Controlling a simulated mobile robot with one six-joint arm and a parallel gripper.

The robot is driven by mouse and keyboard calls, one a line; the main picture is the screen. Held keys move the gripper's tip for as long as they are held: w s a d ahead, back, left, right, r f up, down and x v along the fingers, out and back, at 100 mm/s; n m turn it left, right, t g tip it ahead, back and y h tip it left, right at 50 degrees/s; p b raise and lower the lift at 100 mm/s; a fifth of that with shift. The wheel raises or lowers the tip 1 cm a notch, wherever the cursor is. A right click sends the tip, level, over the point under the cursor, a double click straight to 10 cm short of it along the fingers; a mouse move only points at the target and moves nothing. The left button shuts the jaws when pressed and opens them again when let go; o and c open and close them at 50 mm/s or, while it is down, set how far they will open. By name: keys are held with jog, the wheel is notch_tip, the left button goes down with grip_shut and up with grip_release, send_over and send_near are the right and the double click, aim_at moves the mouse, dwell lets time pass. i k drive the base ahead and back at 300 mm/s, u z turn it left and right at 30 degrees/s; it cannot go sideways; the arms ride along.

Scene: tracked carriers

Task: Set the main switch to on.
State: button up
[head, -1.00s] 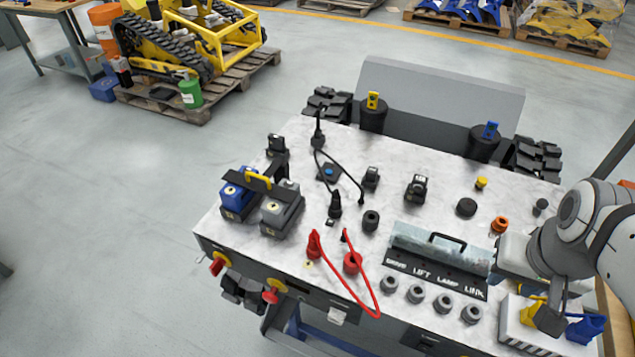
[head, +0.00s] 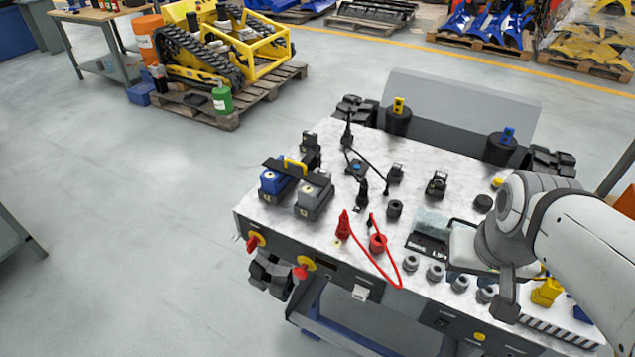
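Two red-handled rotary switches on yellow discs sit on the front face of the carrier. One is at the left corner (head: 254,242) and the other a little to its right (head: 303,269). I cannot tell from any label which is the main switch, nor read their settings. My gripper (head: 507,298) is at the right, above the carrier's front edge, well to the right of both switches. Only a dark part of it shows below my wrist, so its opening is hidden. Nothing is seen held in it.
The carrier's pale top (head: 265,218) bears a blue battery (head: 272,182), a grey battery (head: 312,197), a red cable (head: 388,275), several grey sockets and a yellow part (head: 547,291). Open floor lies left and in front. A yellow tracked machine (head: 265,60) stands on a pallet behind.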

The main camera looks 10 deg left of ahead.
aim_at(251, 245)
jog(key=u, duration=2.25)
jog(key=k, duration=0.95)
jog(key=z, duration=0.8)
jog(key=i, duration=1.05)
jog(key=u, duration=0.1)
